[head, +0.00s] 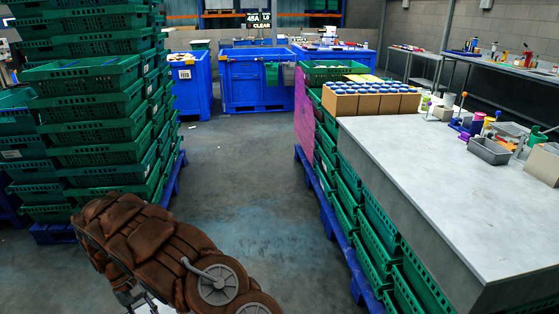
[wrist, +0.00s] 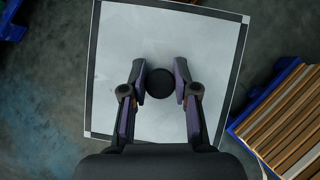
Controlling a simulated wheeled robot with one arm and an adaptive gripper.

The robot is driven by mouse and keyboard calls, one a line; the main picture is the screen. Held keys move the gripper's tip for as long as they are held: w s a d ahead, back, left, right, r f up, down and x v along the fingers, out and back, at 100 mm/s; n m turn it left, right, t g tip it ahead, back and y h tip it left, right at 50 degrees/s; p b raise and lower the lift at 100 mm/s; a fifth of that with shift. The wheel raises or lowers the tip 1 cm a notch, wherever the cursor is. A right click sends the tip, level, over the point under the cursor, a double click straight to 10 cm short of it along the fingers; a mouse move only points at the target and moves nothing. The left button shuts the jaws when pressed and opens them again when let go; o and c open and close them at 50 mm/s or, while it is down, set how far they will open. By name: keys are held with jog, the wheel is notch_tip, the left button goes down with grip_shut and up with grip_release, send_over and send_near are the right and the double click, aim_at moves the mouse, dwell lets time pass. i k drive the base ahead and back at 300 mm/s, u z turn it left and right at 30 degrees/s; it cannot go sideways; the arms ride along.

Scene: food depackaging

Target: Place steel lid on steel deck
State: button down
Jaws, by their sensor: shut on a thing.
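In the wrist view a large, pale grey square panel with a dark rim, which I take as the steel lid (wrist: 160,35), fills the middle. A round black knob (wrist: 160,84) stands at its centre. My gripper (wrist: 160,78) has its two fingers on either side of this knob, shut on it. In the head view neither the panel nor my gripper can be made out. A flat, pale grey worktop (head: 440,170) is at the right. I cannot tell whether it is the steel deck.
Stacked green crates (head: 95,110) stand at the left. Blue bins (head: 255,80) stand behind. The floor (head: 240,160) between is clear. Brown slatted items (wrist: 285,120) show at the wrist view's right.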

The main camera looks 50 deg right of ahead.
aim_at(437, 132)
jog(key=z, duration=0.8)
jog(key=i, duration=3.35)
jog(key=z, duration=2.95)
